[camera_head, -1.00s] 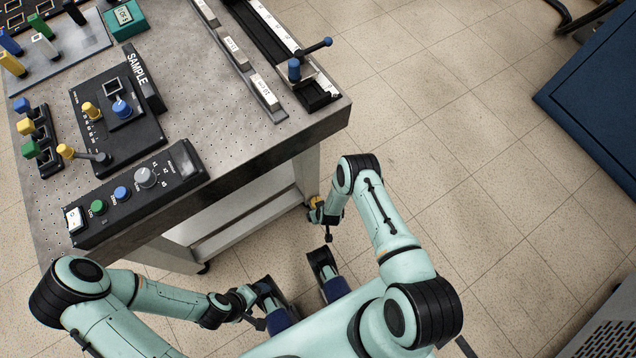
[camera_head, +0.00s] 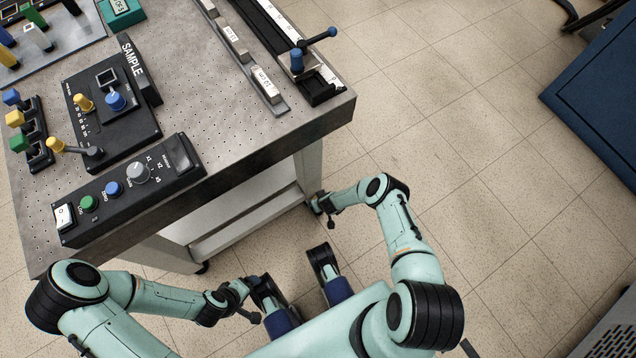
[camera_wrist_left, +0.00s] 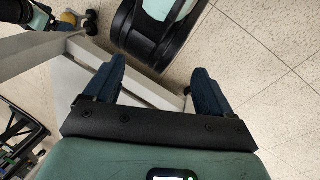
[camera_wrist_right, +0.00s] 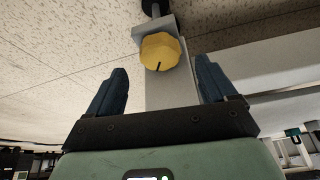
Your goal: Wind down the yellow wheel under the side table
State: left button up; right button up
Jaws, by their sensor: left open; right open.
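The yellow wheel (camera_wrist_right: 160,51) is a faceted knob with a dark mark, on the pale leg low under the side table (camera_head: 330,112). In the right wrist view it lies ahead, between the fingers of my right gripper (camera_wrist_right: 161,72), which is open; I see no finger touching it. In the left wrist view a bit of the yellow wheel (camera_wrist_left: 68,18) shows beside my right gripper. In the head view my right gripper (camera_head: 318,206) is at the table's near right leg and hides the wheel. My left gripper (camera_wrist_left: 157,66) is open and empty, left of it, near my base.
A black caster (camera_wrist_right: 152,7) is beside the wheel at the leg's end. The metal tabletop carries a control box (camera_head: 128,190), a SAMPLE unit (camera_head: 110,105) and a rail (camera_head: 290,50). A blue mat or panel (camera_head: 600,100) is at far right. Floor between is clear.

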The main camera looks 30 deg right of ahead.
jog(key=b+x, duration=0.1)
jog(key=x, duration=0.2)
jog(key=shift+w+f+b, duration=0.1)
jog(key=shift+f+b, duration=0.15)
jog(key=shift+b, duration=0.1)
jog(key=shift+w+f, duration=0.15)
jog(key=shift+f, duration=0.05)
pick_arm(q)
jog(key=shift+t+y, duration=0.4)
jog(key=shift+t, duration=0.3)
jog(key=w+f, duration=0.1)
jog(key=w+a+f, duration=0.1)
jog(key=w, duration=0.1)
jog(key=w+a+f, duration=0.1)
jog(key=shift+w, duration=0.15)
pick_arm(e)
jog(key=c, duration=1)
jog(key=shift+a+f+m+b, duration=0.1)
jog(key=shift+a+m+b, duration=0.1)
jog(key=shift+m+b, duration=0.35)
jog(key=shift+c, duration=0.2)
pick_arm(q)
jog(key=shift+w+a+f+n+b, duration=0.35)
jog(key=shift+w+a+f, duration=0.3)
jog(key=shift+w+f, duration=0.25)
pick_arm(e)
jog(key=shift+d+m+h, duration=0.1)
jog(key=shift+m+h, duration=0.15)
jog(key=shift+h, duration=0.05)
